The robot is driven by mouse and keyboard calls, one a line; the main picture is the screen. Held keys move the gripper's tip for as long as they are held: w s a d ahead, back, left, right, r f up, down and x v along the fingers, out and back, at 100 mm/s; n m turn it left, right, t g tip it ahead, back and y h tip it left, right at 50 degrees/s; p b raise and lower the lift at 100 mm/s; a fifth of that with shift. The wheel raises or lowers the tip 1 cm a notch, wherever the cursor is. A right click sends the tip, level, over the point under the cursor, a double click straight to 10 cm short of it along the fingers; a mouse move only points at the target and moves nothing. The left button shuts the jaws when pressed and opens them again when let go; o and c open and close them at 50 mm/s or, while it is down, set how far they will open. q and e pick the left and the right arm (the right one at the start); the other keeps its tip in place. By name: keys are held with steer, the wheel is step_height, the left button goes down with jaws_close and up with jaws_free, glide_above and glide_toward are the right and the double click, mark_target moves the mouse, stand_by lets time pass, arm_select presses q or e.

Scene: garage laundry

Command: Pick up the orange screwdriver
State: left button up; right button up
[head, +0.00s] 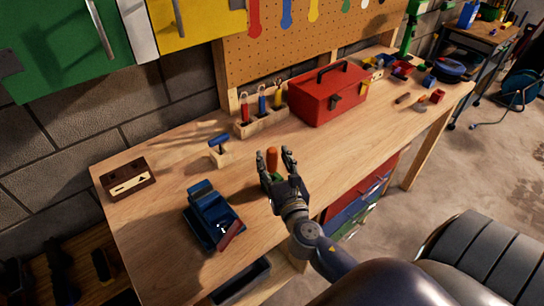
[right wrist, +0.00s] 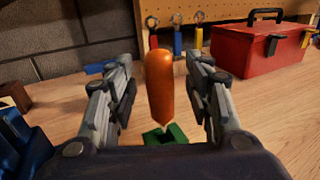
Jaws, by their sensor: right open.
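The orange screwdriver (head: 272,157) stands upright on the workbench (head: 150,235), its orange handle up. In the right wrist view the handle (right wrist: 159,85) shows large, with its lower end over a green holder (right wrist: 165,136). My right gripper (head: 274,158) is open, with one finger on each side of the handle. In the right wrist view gaps show between the handle and both fingers, so neither seems to touch it. The screwdriver's tip is hidden. My left gripper is in neither view.
A blue vise (head: 208,209) stands left of my right gripper.

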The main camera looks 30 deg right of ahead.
steer(key=shift+w+d, duration=0.2)
steer(key=shift+w, duration=0.45)
steer(key=shift+w+d+f, duration=0.1)
steer(key=shift+w+f, duration=0.05)
steer(key=shift+w, duration=0.2)
steer(key=shift+s, duration=0.1)
steer(key=shift+c, duration=0.2)
jaws_close()
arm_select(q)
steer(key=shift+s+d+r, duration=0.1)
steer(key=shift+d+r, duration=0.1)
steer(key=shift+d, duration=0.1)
